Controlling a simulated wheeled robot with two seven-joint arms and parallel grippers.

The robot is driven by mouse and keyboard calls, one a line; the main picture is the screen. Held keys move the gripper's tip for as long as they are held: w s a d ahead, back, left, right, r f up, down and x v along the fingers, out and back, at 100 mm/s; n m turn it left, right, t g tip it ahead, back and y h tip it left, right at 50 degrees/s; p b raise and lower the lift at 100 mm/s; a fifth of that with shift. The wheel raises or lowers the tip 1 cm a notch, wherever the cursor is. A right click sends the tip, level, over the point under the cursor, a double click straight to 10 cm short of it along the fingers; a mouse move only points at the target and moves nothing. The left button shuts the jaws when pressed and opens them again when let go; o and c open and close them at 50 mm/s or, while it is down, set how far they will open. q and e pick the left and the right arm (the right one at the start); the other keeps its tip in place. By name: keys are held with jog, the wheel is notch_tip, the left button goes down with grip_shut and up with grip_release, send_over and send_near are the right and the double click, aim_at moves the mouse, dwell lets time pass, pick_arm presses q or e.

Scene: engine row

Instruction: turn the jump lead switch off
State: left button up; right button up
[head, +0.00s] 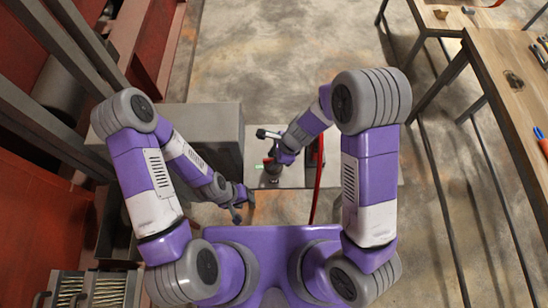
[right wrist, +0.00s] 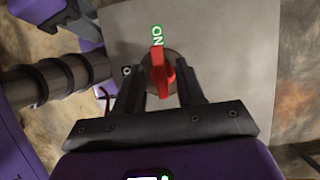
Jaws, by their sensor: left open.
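The jump lead switch is a red knob (right wrist: 159,72) on a dark round base, set in a pale grey panel (right wrist: 225,55). The knob points up toward a green lit "ON" label (right wrist: 157,36) in the right wrist view. My right gripper (right wrist: 160,88) is open, with one finger on each side of the knob and a small gap showing. In the head view my right gripper (head: 273,168) is over the panel and hides the knob. My left gripper (head: 241,208) is open and empty, lower and to the left.
A grey box (head: 205,120) stands left of the panel. A red cable (head: 317,190) runs down at the panel's right. Wooden tables (head: 510,70) stand at the right, with open floor (head: 300,50) beyond the panel.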

jog(key=shift+c, duration=0.4)
grip_shut()
jog(key=n+g+p, duration=0.1)
jog(key=n+p, duration=0.1)
jog(key=n, duration=0.1)
jog(key=shift+d+n+p, duration=0.1)
jog(key=shift+n+p, duration=0.2)
jog(key=n+g+p, duration=0.1)
jog(key=n, duration=0.2)
jog(key=shift+f+n+g+h, duration=0.1)
jog(key=shift+n+g+h, duration=0.2)
jog(key=shift+h, duration=0.1)
jog(key=n+g+h, duration=0.1)
jog(key=n, duration=0.3)
jog(key=shift+f+n, duration=0.1)
jog(key=shift+n, duration=0.2)
jog(key=n+h+b, duration=0.1)
jog(key=n, duration=0.2)
jog(key=n+g+h, duration=0.1)
jog(key=n, duration=0.2)
jog(key=shift+h+b, duration=0.3)
jog(key=shift+b, duration=0.05)
